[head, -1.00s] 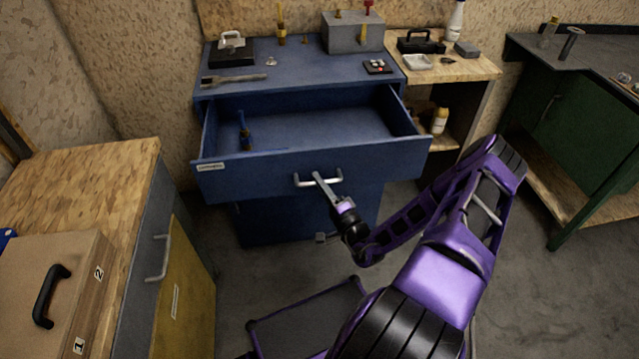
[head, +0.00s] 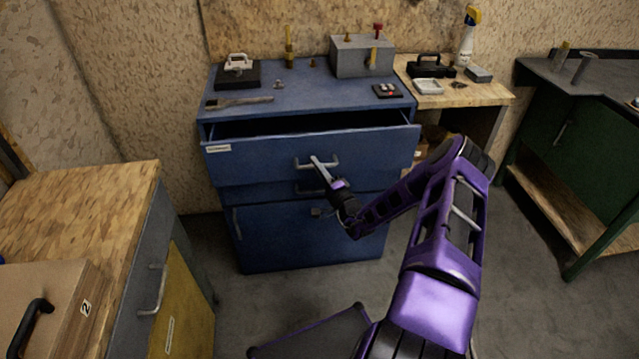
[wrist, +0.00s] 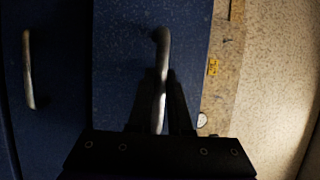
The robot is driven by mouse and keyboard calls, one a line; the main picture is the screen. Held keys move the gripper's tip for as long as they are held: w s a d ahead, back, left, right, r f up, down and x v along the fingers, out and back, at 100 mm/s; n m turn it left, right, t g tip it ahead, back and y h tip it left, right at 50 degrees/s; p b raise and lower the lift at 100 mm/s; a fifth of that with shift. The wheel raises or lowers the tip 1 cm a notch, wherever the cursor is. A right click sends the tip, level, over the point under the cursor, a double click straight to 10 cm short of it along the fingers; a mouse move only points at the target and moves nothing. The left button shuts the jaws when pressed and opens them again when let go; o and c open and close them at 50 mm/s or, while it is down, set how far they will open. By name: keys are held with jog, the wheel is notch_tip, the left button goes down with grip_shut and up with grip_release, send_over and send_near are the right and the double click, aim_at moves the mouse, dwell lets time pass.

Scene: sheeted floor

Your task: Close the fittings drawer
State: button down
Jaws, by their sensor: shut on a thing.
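The fittings drawer (head: 265,164) is the top drawer of the blue cabinet (head: 300,98). It has a small white label at its left end and stands partly open, with a dark gap behind its front. My gripper (head: 320,170) is at the drawer's silver handle (head: 305,164), shut on the bar. In the wrist view the two dark fingers (wrist: 162,95) lie on either side of the handle (wrist: 163,48). The inside of the drawer is mostly hidden by its front.
A lower drawer and a door (head: 300,235) of the cabinet are shut. A wooden-topped cabinet (head: 75,190) with a case stands at the left. A green bench (head: 555,130) is at the right. Bare floor (head: 240,300) lies in front.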

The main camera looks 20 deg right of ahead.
aim_at(313, 151)
jog(key=w+b, duration=0.1)
jog(key=w, duration=0.1)
jog(key=w+d+b, duration=0.1)
jog(key=w, duration=0.2)
jog(key=w+d+b, duration=0.1)
jog(key=w, duration=0.1)
jog(key=shift+w+f, duration=0.1)
jog(key=shift+w, duration=0.1)
jog(key=shift+w+d+b, duration=0.2)
jog(key=shift+w+b, duration=0.3)
jog(key=shift+w+r, duration=0.2)
jog(key=shift+d, duration=0.1)
jog(key=c, duration=0.8)
grip_release()
jog(key=shift+c, duration=0.2)
jog(key=shift+f, duration=0.1)
jog(key=p+v, duration=0.1)
jog(key=v, duration=1.6)
jog(key=shift+p, duration=0.35)
jog(key=shift+s+f, duration=0.1)
jog(key=shift+s, duration=0.05)
